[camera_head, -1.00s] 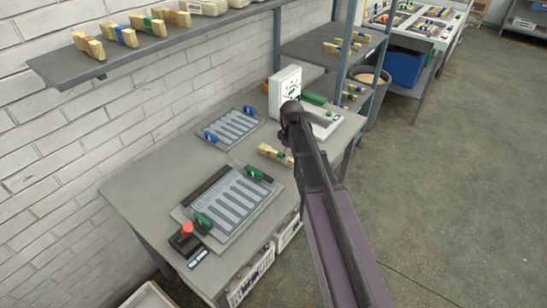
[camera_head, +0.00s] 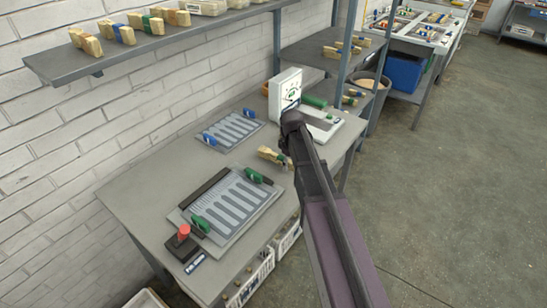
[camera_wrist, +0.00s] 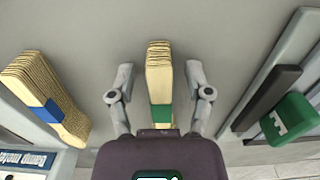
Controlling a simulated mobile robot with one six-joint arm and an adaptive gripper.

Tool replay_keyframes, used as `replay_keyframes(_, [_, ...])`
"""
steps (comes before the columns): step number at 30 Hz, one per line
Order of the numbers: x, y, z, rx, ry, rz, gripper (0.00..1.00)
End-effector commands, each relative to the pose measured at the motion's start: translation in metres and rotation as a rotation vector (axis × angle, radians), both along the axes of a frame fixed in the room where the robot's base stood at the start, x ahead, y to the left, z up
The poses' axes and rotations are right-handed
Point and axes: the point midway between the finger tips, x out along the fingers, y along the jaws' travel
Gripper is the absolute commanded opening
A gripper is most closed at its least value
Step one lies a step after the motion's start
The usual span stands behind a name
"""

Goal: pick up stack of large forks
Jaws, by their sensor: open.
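A stack of pale wooden pieces with a green band (camera_wrist: 159,85) stands between the two fingers of my gripper (camera_wrist: 158,75) in the wrist view. The fingers are open, with a gap on each side of the stack. In the head view, a wooden stack (camera_head: 267,153) shows on the table just left of my arm, which hides most of my gripper. A second wooden stack with a blue band (camera_wrist: 46,100) lies to the left in the wrist view. The shape of the pieces in either stack is too small to tell.
A mould plate with green handles (camera_head: 238,200) lies at the table's front; one green handle (camera_wrist: 289,119) shows right of my gripper. A plate with blue handles (camera_head: 229,131) lies farther back. A white machine (camera_head: 286,88) stands at the table's far end.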

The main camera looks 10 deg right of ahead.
Motion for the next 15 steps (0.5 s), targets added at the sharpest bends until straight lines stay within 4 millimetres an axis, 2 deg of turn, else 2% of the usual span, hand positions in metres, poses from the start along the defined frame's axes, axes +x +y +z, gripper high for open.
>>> replay_keyframes(3, [0.0, 0.0, 0.0, 0.0, 0.0, 0.0, 0.65])
replay_keyframes(9, [0.0, -0.0001, 0.0, 0.0, 0.0, 0.0, 0.05])
replay_keyframes(10, [0.0, -0.0001, 0.0, 0.0, 0.0, 0.0, 0.0])
replay_keyframes(15, [0.0, -0.0001, 0.0, 0.0, 0.0, 0.0, 0.0])
